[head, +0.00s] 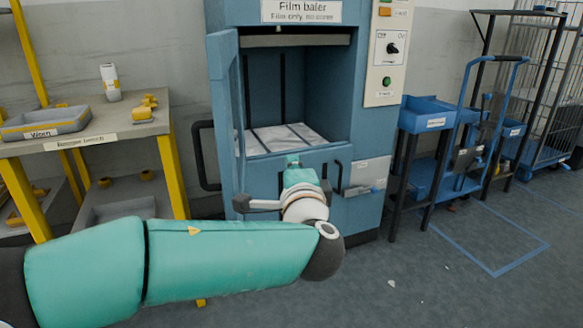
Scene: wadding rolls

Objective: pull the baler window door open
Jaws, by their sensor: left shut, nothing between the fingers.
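The film baler (335,12) stands in the middle of the head view, blue, with its window opening in the front. The window door (225,95) is a blue panel at the left side of the opening, swung outward and seen at a steep angle. Its black bar handle (194,157) sticks out on the left. My left gripper (292,160) is in front of the baler's lower front, just below the opening's bottom edge. It is shut and empty, to the right of the door and apart from the handle. My right gripper is not in view.
Flattened pale film (285,138) lies inside the opening. A workbench (90,135) with a grey tray (45,122) stands at left. The control panel (389,55) is on the baler's right. A blue trolley (445,165) stands at right. The floor at front right is mostly clear.

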